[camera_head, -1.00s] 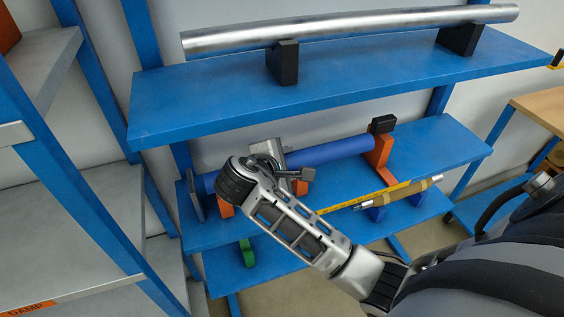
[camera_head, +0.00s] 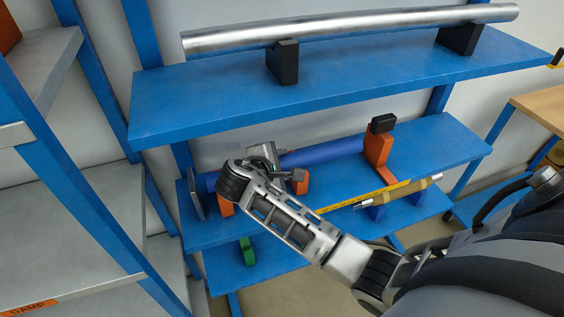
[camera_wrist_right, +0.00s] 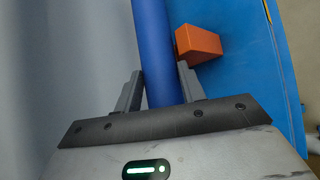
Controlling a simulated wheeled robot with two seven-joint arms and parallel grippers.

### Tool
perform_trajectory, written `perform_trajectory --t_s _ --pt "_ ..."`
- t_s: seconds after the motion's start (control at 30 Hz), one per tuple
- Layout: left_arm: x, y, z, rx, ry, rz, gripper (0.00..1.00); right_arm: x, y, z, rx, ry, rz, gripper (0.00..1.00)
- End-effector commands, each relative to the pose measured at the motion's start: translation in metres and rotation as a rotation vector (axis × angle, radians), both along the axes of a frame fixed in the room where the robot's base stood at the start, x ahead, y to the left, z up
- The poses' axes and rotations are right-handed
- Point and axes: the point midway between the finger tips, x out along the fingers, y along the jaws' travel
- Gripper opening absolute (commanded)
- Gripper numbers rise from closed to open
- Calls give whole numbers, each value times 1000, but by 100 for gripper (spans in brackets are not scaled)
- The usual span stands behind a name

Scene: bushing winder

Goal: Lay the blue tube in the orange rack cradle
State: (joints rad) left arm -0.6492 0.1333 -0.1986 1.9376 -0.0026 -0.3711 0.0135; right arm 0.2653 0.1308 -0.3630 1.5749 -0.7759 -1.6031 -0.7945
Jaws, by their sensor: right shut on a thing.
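The blue tube (camera_head: 322,153) lies lengthwise along the middle blue shelf, at the orange rack cradle. The cradle's right orange support (camera_head: 379,155) has a tall post beside the tube's right end; smaller orange pieces show in the middle (camera_head: 300,184) and at left (camera_head: 226,208). My right gripper (camera_head: 278,160) is shut on the tube. In the right wrist view its fingers (camera_wrist_right: 160,88) stand on both sides of the tube (camera_wrist_right: 155,50), with an orange block (camera_wrist_right: 199,44) just right of it. My arm hides part of the tube, so full seating cannot be told. My left gripper is out of view.
The upper shelf (camera_head: 200,105) holds a long silver tube (camera_head: 350,27) on black supports, above my gripper. A grey plate (camera_head: 196,196) stands at the left end. A grey rack (camera_head: 75,220) is at far left.

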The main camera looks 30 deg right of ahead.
Motion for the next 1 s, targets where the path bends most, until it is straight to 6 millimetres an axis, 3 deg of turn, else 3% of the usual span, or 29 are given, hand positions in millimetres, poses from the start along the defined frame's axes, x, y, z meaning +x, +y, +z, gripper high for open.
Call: perform_trajectory --t_s 0.07,0.1,0.17,0.57,1.0 --pt "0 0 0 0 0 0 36 0 0 -2 -1 -1 0 11" --pt "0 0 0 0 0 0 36 0 0 -3 0 -2 1 45" --pt "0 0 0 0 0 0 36 0 0 -2 0 -2 1 62" --pt "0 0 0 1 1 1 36 0 0 6 1 -3 0 62" --pt "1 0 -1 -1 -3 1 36 -33 68 53 4 -2 2 62"
